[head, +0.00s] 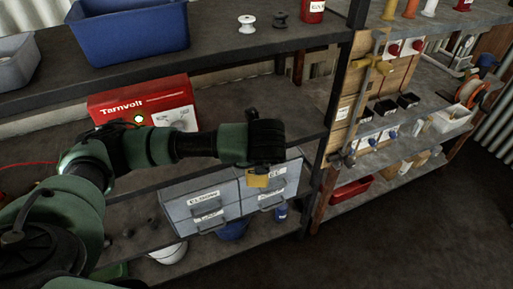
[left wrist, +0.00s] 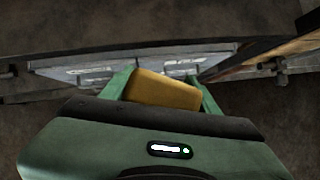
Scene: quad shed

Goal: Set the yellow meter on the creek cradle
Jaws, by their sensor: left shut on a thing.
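The yellow meter (head: 257,181) is a small yellow block, held in front of the grey drawer unit at the shelf's front. My left gripper (head: 260,173) is shut on it, with its arm reaching in from the left. In the left wrist view the yellow meter (left wrist: 165,92) sits slightly tilted between the two green fingers of my left gripper (left wrist: 163,85). I cannot tell which thing is the creek cradle; no label for it is readable. My right gripper is not in view.
The grey drawer unit (head: 200,204) stands on the lower shelf behind the meter. A red Tarnvolt box (head: 115,103) is on the middle shelf, a blue bin (head: 128,30) above. A wooden board (head: 350,110) with hanging parts and another shelf rack stand right. The floor (head: 420,240) at lower right is clear.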

